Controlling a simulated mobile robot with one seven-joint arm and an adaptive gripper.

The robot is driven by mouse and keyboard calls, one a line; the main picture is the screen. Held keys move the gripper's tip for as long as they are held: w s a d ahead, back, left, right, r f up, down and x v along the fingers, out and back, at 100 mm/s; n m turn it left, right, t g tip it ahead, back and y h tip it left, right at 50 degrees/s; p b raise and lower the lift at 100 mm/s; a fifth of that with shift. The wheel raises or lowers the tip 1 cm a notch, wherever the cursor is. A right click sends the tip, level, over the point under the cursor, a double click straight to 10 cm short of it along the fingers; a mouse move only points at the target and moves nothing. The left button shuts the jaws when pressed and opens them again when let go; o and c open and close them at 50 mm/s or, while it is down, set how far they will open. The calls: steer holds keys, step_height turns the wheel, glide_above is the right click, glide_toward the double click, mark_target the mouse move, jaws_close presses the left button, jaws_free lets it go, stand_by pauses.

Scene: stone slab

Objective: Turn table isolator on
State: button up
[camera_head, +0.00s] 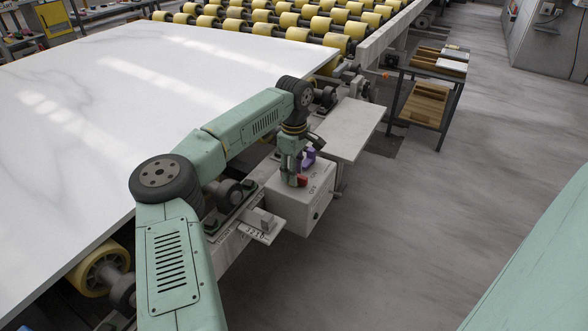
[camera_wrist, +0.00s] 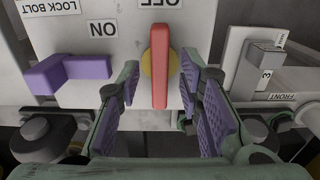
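The table isolator is a red bar handle (camera_wrist: 160,65) on a round yellow base (camera_wrist: 146,64), on the face of a pale grey box (camera_head: 312,204). In the wrist view the handle stands upright in the picture, its upper end towards the OFF label (camera_wrist: 160,3); the ON label (camera_wrist: 102,28) is to its left. My gripper (camera_wrist: 160,66) is open, its purple-padded fingers on either side of the handle with visible gaps. In the head view the red handle (camera_head: 302,181) shows just below my gripper (camera_head: 293,170), partly hidden by it.
A purple lever (camera_wrist: 66,74) by the LOCK BOLT label (camera_wrist: 48,6) sits left of the isolator. A grey bracket marked 3 (camera_wrist: 258,68) is to the right. The stone slab (camera_head: 120,80) lies beside my arm. Floor to the right is clear, with a small rack (camera_head: 428,95) behind.

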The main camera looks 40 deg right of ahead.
jaws_close()
stand_by(0.4)
steer(key=shift+n, duration=0.4)
steer(key=n, duration=0.3)
steer(key=shift+n, duration=0.3)
steer(key=n, duration=0.4)
steer(key=shift+n, duration=0.3)
steer(key=n, duration=0.4)
steer(key=shift+n, duration=2.5)
